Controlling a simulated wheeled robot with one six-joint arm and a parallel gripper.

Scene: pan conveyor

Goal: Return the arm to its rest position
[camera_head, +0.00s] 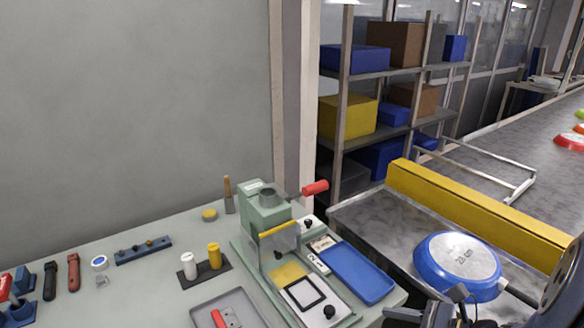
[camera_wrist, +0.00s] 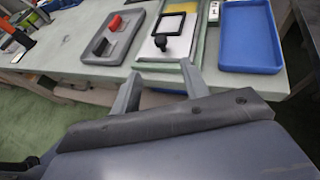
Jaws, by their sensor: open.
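My gripper (camera_wrist: 160,72) is open in the wrist view. Its two grey fingers are apart with nothing between them, and they point toward the front edge of the green worktable (camera_wrist: 60,58). In the head view only dark parts of my arm show at the bottom edge, right of the table, close to the blue pan. The fingertips cannot be made out there.
A green hand press (camera_head: 262,215) with a red handle stands on the table beside a blue tray (camera_head: 357,272) and a grey tray (camera_head: 200,312). A blue pan (camera_head: 430,275) lies upside down by the conveyor's yellow guard (camera_head: 470,205). Shelves (camera_head: 365,143) stand behind.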

